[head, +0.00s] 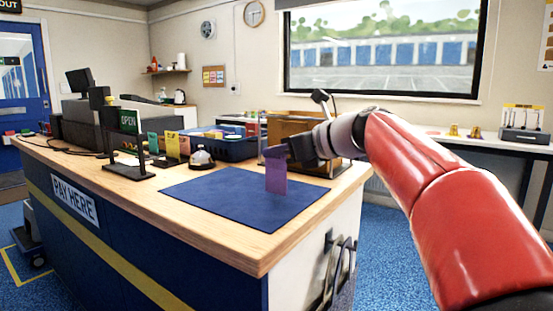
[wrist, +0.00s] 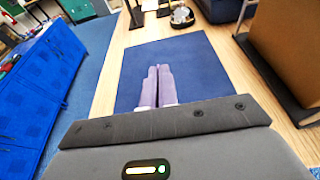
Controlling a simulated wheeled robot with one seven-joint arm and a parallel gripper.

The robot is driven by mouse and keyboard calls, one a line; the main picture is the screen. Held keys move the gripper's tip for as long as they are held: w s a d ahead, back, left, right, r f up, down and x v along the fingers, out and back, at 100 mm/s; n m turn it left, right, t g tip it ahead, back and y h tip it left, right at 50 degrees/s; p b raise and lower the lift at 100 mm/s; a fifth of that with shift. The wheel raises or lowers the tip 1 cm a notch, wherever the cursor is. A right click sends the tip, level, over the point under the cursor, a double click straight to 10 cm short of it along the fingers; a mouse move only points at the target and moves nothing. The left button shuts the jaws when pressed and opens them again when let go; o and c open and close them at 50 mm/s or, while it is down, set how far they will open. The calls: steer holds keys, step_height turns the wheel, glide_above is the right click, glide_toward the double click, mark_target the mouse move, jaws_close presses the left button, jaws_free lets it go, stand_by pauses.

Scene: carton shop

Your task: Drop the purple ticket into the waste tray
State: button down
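The purple ticket (head: 276,176) hangs upright from my gripper (head: 276,152) above the dark blue mat (head: 222,198) on the counter. My gripper is shut on the ticket's upper part. In the wrist view the two fingers (wrist: 158,86) lie close together over the mat, and I cannot clearly tell the ticket from the fingers there. A dark blue open tray (head: 228,150) stands behind the mat, beyond the bell. I cannot tell whether it is the waste tray; no label on it is readable.
A silver bell (head: 202,157), a black OPEN sign (head: 129,125) and several coloured cards (head: 172,144) stand left of the tray. A brown box-like holder (head: 293,128) stands behind my gripper. The mat's front area is clear up to the wooden counter edge (head: 262,262).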

steer(key=shift+f, duration=0.4)
steer(key=shift+f, duration=0.1)
steer(key=c, duration=1.7)
jaws_free()
steer(key=shift+d+r, duration=0.15)
steer(key=shift+r, duration=0.05)
steer(key=v, duration=1.1)
steer(key=shift+s+d, duration=0.25)
steer(key=shift+r, duration=0.1)
